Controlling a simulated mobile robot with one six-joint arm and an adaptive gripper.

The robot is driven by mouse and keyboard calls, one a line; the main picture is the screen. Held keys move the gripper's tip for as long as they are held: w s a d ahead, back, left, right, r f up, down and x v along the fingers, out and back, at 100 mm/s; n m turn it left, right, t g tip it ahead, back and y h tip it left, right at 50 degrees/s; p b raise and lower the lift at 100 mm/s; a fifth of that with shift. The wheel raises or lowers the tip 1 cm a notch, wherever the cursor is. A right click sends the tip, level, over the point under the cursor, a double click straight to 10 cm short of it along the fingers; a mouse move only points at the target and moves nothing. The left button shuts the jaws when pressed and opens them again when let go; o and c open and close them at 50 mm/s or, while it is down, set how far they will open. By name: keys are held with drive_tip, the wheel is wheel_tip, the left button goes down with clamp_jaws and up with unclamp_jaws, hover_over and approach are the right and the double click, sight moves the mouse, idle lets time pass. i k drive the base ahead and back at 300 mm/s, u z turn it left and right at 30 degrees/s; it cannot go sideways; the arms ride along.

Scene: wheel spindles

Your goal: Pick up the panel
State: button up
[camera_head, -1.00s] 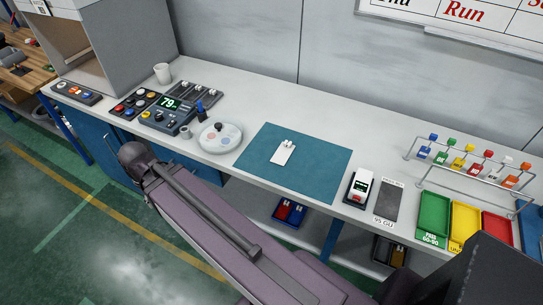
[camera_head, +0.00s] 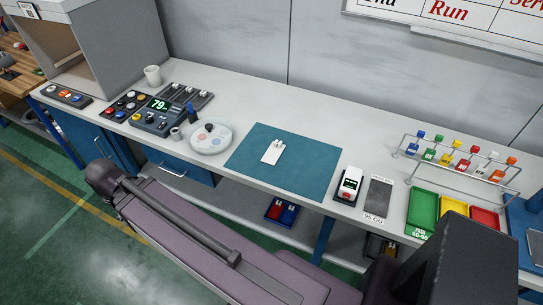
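A small white panel (camera_head: 271,155) with a small clip-like piece at its upper end lies flat on the teal mat (camera_head: 309,174), near the middle of the bench. I take this to be the panel. My gripper is not visible; only links of my arm show, low in the picture in front of the bench. Nothing touches the white panel.
A round white dish (camera_head: 221,143) and a control box (camera_head: 157,117) stand left of the mat. A small meter (camera_head: 348,185), a grey strip (camera_head: 379,192), coloured trays (camera_head: 423,212) and a wire rack (camera_head: 398,152) stand right.

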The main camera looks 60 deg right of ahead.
sight(273, 154)
drive_tip(key=u, duration=0.05)
drive_tip(key=k, duration=2)
drive_tip(key=z, duration=1.05)
drive_tip(key=i, duration=1)
drive_tip(key=u, duration=0.1)
